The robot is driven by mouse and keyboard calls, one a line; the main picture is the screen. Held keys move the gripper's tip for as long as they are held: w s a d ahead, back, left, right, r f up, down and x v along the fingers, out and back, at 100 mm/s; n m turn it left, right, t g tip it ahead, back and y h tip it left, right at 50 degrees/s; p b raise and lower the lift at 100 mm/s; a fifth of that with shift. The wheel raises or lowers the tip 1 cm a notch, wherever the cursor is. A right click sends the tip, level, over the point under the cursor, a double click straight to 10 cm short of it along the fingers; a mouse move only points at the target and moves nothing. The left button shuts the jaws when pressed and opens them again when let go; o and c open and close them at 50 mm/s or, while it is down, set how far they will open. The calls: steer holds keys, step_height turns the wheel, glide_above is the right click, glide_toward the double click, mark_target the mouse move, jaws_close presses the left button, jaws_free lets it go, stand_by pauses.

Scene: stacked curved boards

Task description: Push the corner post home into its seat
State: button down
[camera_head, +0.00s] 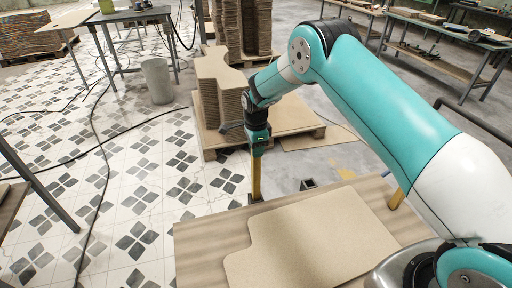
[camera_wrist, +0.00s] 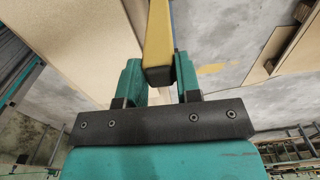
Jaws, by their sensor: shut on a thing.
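The post's lower end meets a small dark fitting (camera_head: 256,199) at the base's edge, which looks like the seat. How deep the post sits in it cannot be told.
A curved board (camera_head: 315,240) lies on the base. A second yellow post (camera_head: 396,199) stands at the right, partly behind my arm. A small dark square fitting (camera_head: 307,184) lies near the far edge. Stacked boards (camera_head: 217,85) on a pallet (camera_head: 208,143) stand behind.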

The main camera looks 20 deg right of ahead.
steer(key=shift+f+b, duration=0.65)
steer(key=shift+f, duration=0.35)
steer(key=c, duration=0.7)
jaws_free()
steer(key=shift+c, duration=0.2)
step_height(320, 180, up, 18)
steer(key=b, duration=0.1)
steer(key=shift+f+b, duration=0.25)
steer(key=shift+b, duration=0.05)
